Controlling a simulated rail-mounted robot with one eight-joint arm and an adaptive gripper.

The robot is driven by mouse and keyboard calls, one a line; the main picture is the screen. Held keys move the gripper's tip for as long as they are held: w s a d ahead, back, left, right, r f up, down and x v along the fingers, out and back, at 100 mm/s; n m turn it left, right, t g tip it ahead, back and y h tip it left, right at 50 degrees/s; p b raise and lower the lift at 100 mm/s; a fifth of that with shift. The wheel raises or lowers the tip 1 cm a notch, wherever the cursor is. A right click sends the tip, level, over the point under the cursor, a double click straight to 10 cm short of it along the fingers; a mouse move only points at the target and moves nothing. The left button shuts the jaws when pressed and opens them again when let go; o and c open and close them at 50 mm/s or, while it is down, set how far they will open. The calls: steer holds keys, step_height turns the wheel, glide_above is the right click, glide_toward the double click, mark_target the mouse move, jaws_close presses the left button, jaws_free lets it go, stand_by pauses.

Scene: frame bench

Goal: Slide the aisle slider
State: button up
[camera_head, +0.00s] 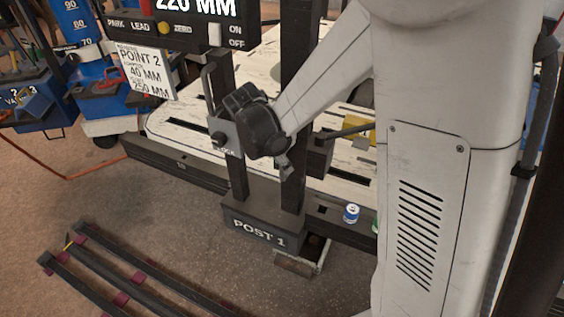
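A dark upright post labelled POST 1 (258,232) rises from the bench's front rail. A grey plate with a dark knob (222,138) and partly hidden lettering ending in "OCK" sits on the post's left upright. A bent grey handle (207,85) stands just above the plate. I cannot tell which of these parts is the aisle slider. My gripper (245,110), dark at the end of my white arm, is at the plate's upper right and overlaps it in view. Contact is unclear. My own wrist hides the fingertips, so open or shut does not show.
A display box (185,25) reading 220 MM hangs above, with a POINT 2 card (147,70) below it. A blue can (351,213) stands on the rail at right. Dark bars (120,280) lie at the lower left. Blue equipment (105,95) stands at the far left.

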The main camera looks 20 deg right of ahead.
jaws_close()
step_height(320, 180, up, 23)
steer(key=p, duration=1.3)
steer(key=shift+p, duration=0.3)
jaws_free()
steer(key=shift+f, duration=0.1)
